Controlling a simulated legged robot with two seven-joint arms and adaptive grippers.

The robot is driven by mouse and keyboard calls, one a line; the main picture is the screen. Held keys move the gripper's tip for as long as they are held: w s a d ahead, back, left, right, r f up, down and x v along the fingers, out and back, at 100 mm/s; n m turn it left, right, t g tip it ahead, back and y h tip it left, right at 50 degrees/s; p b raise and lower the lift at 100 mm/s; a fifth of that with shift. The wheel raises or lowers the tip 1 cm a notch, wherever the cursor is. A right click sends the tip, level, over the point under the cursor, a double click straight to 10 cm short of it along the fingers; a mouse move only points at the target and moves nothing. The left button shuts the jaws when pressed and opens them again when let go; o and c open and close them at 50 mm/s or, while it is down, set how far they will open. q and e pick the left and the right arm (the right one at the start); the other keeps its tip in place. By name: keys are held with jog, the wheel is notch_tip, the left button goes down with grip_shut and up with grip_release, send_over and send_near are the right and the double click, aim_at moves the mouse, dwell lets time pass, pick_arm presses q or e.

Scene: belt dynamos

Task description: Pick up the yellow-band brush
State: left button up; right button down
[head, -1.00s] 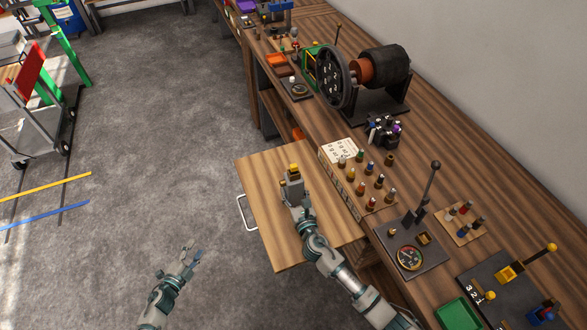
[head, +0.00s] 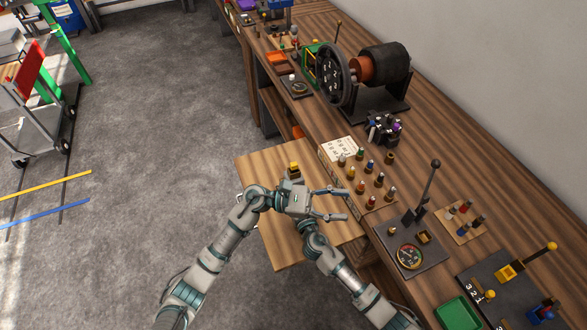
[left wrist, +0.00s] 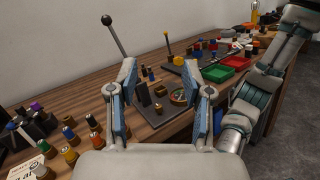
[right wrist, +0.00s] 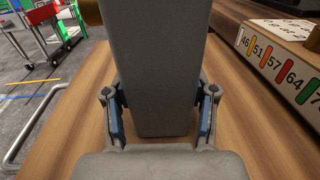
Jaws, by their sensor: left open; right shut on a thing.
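Several small brushes with coloured bands stand upright in a wooden rack (head: 347,197) on the bench. One with a yellowish band (head: 351,174) stands toward the rack's left side; a similar one shows low at the left in the left wrist view (left wrist: 71,155). My left gripper (head: 344,204) is open and empty, its fingers pointing right over the rack's near left edge. In the left wrist view its spread fingers (left wrist: 160,78) have nothing between them.
Right of the rack stands a lever plate with a gauge (head: 410,257). A dynamo wheel (head: 335,77) is behind. A green tray (head: 460,312) sits at the front right.

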pick_arm(q)
jog(key=s+d+m+g+y, duration=0.2)
jog(key=d+m+y, duration=0.3)
jog(key=m, duration=0.1)
jog(key=m+t+y, duration=0.3)
jog(key=t+y, duration=0.6)
jog(key=y, duration=0.7)
send_near(294, 164)
jog(key=x, duration=0.9)
jog(key=shift+f, duration=0.3)
grip_shut()
